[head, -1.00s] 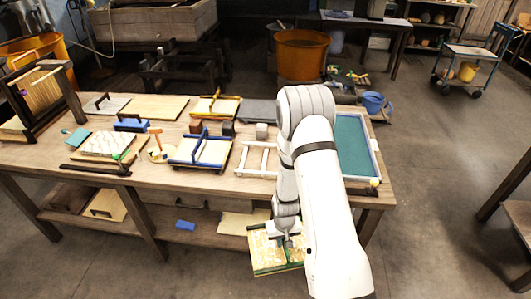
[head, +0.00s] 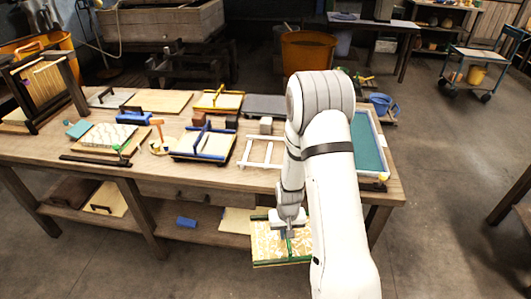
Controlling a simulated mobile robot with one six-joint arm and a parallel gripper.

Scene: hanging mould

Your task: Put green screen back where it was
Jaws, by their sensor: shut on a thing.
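The green screen (head: 268,246) is a flat panel with a pale mottled face, a green edge and a green bar across its middle. It is in the head view, low in front of the table's lower shelf. My gripper (head: 288,229) is shut on it near the green bar. The screen's right part is hidden behind my arm. I cannot tell whether it touches the shelf.
The wooden table (head: 225,178) holds a blue-framed mould (head: 205,144), a white frame (head: 262,152) and a teal panel (head: 368,148). The lower shelf (head: 205,237) holds a pale board (head: 240,220) and a blue block (head: 187,222). Open floor lies at right.

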